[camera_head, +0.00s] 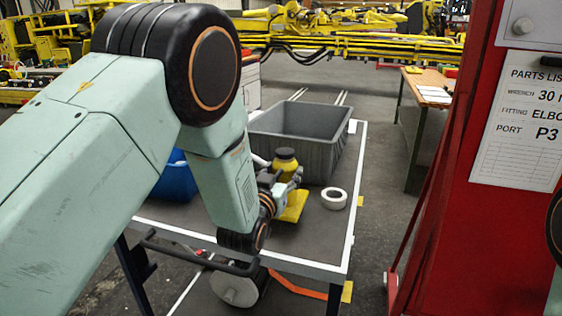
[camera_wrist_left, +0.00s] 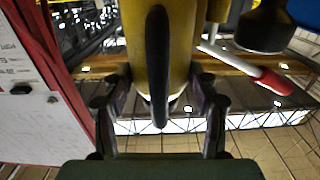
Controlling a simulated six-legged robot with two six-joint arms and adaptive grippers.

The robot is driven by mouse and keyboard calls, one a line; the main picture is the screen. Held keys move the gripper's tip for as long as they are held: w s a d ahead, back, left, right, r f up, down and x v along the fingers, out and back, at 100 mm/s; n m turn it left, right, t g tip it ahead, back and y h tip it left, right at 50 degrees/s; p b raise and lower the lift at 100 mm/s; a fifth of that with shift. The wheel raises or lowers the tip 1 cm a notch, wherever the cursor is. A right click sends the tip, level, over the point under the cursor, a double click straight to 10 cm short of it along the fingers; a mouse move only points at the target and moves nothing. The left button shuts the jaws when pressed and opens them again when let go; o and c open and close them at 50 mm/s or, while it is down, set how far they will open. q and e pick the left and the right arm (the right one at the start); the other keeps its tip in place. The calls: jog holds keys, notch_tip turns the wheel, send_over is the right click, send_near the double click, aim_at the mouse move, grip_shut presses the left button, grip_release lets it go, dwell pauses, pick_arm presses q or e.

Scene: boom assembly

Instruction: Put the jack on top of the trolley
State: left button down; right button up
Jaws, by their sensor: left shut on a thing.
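The yellow jack (camera_head: 285,164) has a dark top and a flat yellow base. It is upright over the trolley top, in front of the grey bin. I cannot tell whether its base touches the surface. My left gripper (camera_head: 282,184) is shut on the jack. In the left wrist view the jack's yellow body (camera_wrist_left: 184,45), with a black bar along it, sits between the two fingers (camera_wrist_left: 160,112). The trolley (camera_head: 325,245) has a dark top with a white rim. My right gripper is out of view.
On the trolley stand a grey bin (camera_head: 342,158), a white tape roll (camera_head: 334,198) and a blue bin (camera_head: 175,181) partly behind my left arm. A red cabinet (camera_head: 470,240) with a parts list stands at the right. A workbench (camera_head: 428,84) is behind.

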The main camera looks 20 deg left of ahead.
pick_arm(q)
jog(key=shift+w+f, duration=0.15)
jog(key=shift+w, duration=0.3)
jog(key=shift+s+a+f, duration=0.1)
jog(key=shift+s+f, duration=0.05)
jog(key=shift+f, duration=0.4)
jog(key=shift+s+a+f, duration=0.1)
jog(key=shift+s+f, duration=0.05)
jog(key=shift+f, duration=0.65)
jog(key=shift+w+d+f, duration=0.2)
jog(key=shift+f, duration=0.1)
jog(key=c, duration=0.8)
grip_release()
jog(key=shift+s+f, duration=0.2)
jog(key=shift+f, duration=0.3)
jog(key=o, duration=0.4)
jog(key=shift+s+a+r, duration=0.1)
jog(key=shift+s+r, duration=0.15)
jog(key=shift+s, duration=0.1)
jog(key=shift+w+f, duration=0.15)
jog(key=shift+w, duration=0.15)
jog(key=s, duration=1.2)
jog(key=shift+s+a+b, duration=0.1)
jog(key=shift+a+b, duration=0.05)
jog(key=shift+b, duration=0.25)
